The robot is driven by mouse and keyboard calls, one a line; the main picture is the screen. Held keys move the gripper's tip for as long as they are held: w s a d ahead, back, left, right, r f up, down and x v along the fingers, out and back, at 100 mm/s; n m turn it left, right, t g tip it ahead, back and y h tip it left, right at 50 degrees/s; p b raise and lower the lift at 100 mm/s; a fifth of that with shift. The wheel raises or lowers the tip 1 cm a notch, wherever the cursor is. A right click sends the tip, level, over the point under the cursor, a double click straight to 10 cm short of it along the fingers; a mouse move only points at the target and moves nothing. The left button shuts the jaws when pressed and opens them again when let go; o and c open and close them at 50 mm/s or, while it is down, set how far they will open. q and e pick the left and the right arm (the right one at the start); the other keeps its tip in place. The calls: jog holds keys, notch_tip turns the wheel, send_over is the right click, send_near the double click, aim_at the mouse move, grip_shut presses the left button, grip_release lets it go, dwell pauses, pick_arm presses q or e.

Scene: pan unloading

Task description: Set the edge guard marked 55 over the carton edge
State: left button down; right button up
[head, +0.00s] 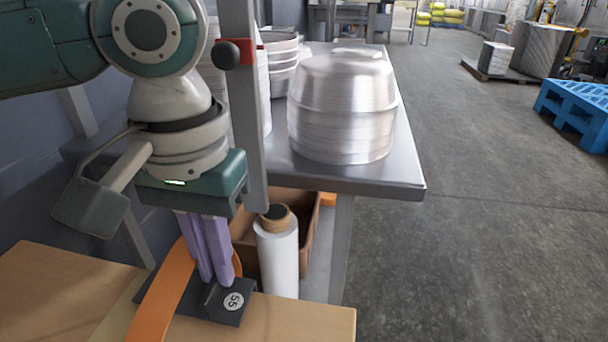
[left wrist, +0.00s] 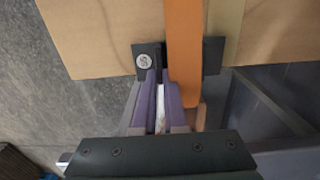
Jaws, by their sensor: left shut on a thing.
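The edge guard marked 55 (head: 234,300) is a dark piece with a round white label. My left gripper (head: 217,280) points down with its purple fingers shut on the guard's raised part. The guard is at the far edge of the cardboard carton (head: 300,322). In the left wrist view the guard (left wrist: 211,56) overlaps the carton edge (left wrist: 105,68), with the orange strap (left wrist: 184,50) crossing in front of its middle. The strap (head: 165,297) also runs beside the fingers in the head view. I cannot tell whether the guard rests fully on the edge. My right gripper is out of view.
A metal table (head: 390,183) holds stacked metal pans (head: 342,110). A white film roll (head: 278,255) and a brown open box (head: 309,230) stand close behind the carton. A grey post (head: 246,120) rises beside my left wrist.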

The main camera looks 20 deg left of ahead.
pick_arm(q)
jog(key=shift+f, duration=0.2)
jog(key=c, duration=0.9)
grip_release()
